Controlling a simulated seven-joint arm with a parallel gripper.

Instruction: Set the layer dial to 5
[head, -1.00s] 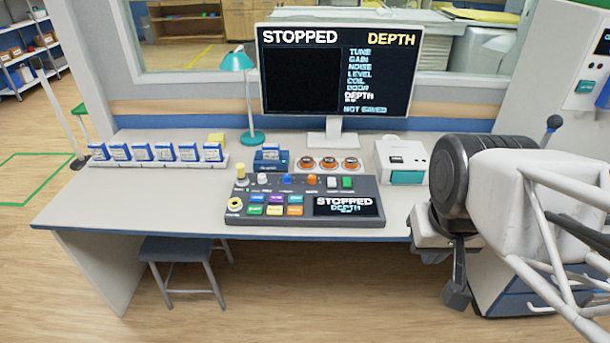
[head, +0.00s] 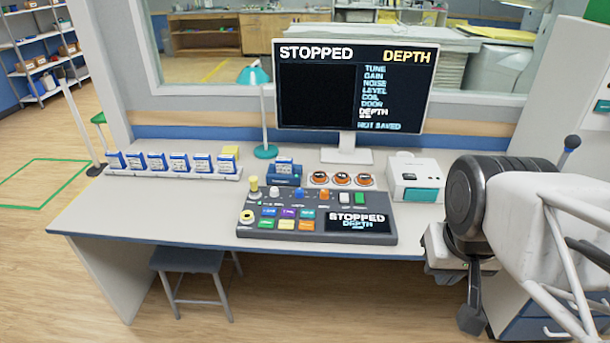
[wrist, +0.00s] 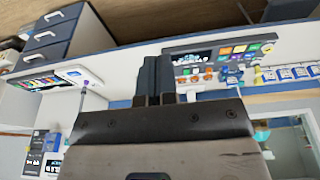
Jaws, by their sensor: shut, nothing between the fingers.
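The grey control console (head: 385,240) sits on the desk, with coloured buttons, a row of small knobs (head: 299,197) along its back and a small screen reading STOPPED and DEPTH. Three orange round dials (head: 342,180) stand behind it. Labels are too small to tell which one is the layer dial. My gripper (head: 472,319) hangs at the lower right in the head view, apart from the console and in front of the desk's right end. In the wrist view my gripper's fingers (wrist: 155,78) are together and empty; the console (wrist: 215,50) shows beyond them, upside down.
A monitor (head: 352,88) reads STOPPED, DEPTH and NOT SAVED. A white box (head: 415,172) stands right of the dials. A blue cartridge holder (head: 284,175), teal lamp (head: 254,75) and row of blue-and-white cartridges (head: 180,163) stand left. A stool (head: 188,262) is below.

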